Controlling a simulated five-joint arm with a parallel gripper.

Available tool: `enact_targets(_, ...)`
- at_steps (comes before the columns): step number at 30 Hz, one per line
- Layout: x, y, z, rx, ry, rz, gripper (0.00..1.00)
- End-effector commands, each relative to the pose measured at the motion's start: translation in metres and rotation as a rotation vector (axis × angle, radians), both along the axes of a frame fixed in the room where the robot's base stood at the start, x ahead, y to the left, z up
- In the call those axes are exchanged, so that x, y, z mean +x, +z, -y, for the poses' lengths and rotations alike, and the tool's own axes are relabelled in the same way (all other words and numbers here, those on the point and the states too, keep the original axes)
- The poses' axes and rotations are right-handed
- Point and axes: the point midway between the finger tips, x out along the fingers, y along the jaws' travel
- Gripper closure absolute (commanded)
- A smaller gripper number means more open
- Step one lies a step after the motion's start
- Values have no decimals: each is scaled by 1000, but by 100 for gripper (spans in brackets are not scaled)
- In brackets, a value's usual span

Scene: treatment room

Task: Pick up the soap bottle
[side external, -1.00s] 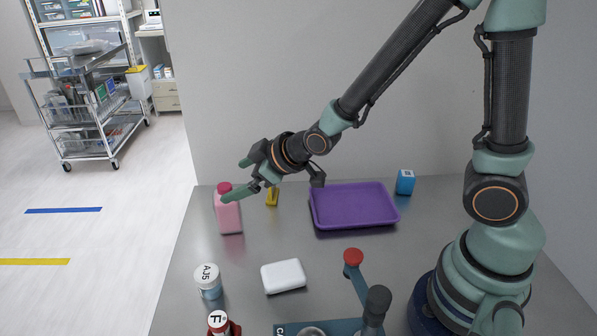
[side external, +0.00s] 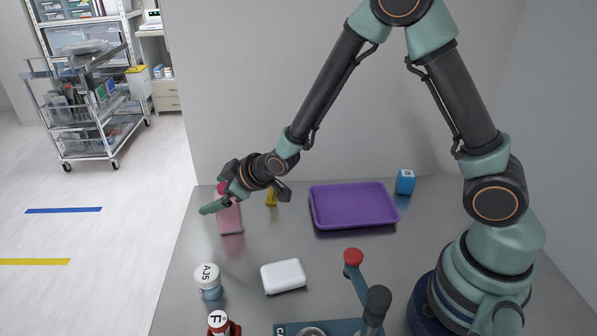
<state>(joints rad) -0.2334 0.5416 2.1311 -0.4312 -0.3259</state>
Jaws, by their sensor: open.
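The soap bottle (side external: 230,219) is pink with a darker red-pink cap. It stands upright on the grey table at the far left, and its upper part is partly hidden behind my gripper. My gripper (side external: 214,196) is open, with its green fingers spread at the height of the bottle's top. One finger crosses in front of the bottle in the picture. I cannot tell whether the fingers touch the bottle or are on both sides of it.
A yellow object (side external: 271,198) stands just right of the bottle, close to my wrist. A purple tray (side external: 353,228), a blue cube (side external: 405,182), a white soap-like block (side external: 283,276), a jar marked AJS (side external: 208,281) and a red-based jar (side external: 219,323) are also on the table (side external: 240,260).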

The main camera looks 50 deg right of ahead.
Motion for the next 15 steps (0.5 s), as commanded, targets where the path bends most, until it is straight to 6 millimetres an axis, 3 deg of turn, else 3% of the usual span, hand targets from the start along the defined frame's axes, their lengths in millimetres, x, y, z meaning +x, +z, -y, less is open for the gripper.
enact_targets(6,14,-11,-3,0,0,0,0)
enact_targets(14,15,-12,-4,0,0,1,0)
enact_targets(15,15,-12,-4,0,0,1,8)
